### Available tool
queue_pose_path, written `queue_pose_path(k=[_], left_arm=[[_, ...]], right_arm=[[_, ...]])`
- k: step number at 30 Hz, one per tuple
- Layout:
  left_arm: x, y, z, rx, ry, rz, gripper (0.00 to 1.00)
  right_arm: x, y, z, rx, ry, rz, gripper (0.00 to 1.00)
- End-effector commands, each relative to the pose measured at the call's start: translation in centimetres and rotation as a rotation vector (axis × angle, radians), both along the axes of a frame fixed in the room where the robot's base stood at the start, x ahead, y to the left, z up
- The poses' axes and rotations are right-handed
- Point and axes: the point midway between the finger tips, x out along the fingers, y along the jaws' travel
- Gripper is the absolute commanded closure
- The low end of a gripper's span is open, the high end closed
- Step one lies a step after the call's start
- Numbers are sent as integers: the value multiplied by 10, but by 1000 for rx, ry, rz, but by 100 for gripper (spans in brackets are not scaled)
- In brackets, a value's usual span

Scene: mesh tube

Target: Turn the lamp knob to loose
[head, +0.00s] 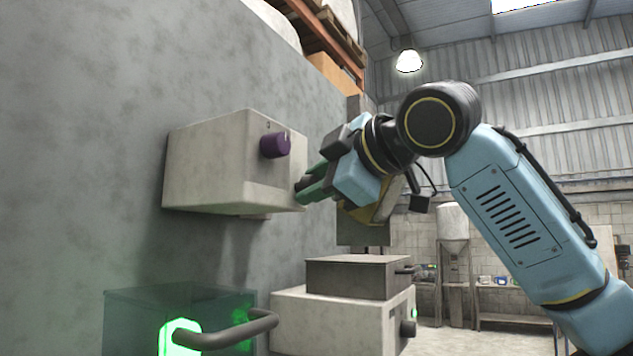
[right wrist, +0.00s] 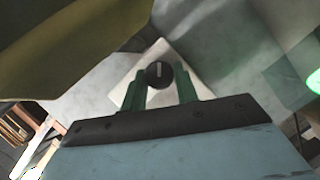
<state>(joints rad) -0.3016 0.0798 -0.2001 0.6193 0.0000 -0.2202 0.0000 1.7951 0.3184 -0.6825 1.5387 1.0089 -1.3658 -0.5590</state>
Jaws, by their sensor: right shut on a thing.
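A dark round knob (right wrist: 158,75) with a pale pointer line sits on a pale box face in the right wrist view. My right gripper (right wrist: 161,90) has its green fingers on either side of this knob and is shut on it. In the head view my right gripper (head: 311,184) reaches left to the right side of the pale wall box (head: 208,165), and its fingers mostly hide what they hold. A purple knob (head: 275,145) stands on the same box, up and left of the fingers, apart from them. My left gripper is not in view.
Below are a box with a green-lit panel (head: 180,338) and a dark bar handle (head: 235,332), and a pale box (head: 330,323) with a dark box (head: 350,278) on top. The grey wall (head: 120,120) runs along the left. A lit ceiling lamp (head: 409,61) hangs behind.

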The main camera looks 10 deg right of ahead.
Motion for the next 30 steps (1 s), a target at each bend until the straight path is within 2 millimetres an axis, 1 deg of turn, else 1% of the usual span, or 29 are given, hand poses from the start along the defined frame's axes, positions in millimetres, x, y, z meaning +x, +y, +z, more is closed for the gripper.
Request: queue_pose_path(k=[8,24,30], left_arm=[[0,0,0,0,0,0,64],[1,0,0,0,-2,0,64],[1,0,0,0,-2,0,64]], right_arm=[[0,0,-1,-38,-51,1,93],[0,0,-4,-261,-355,0,93],[-1,0,-4,-322,-441,-1,93]])
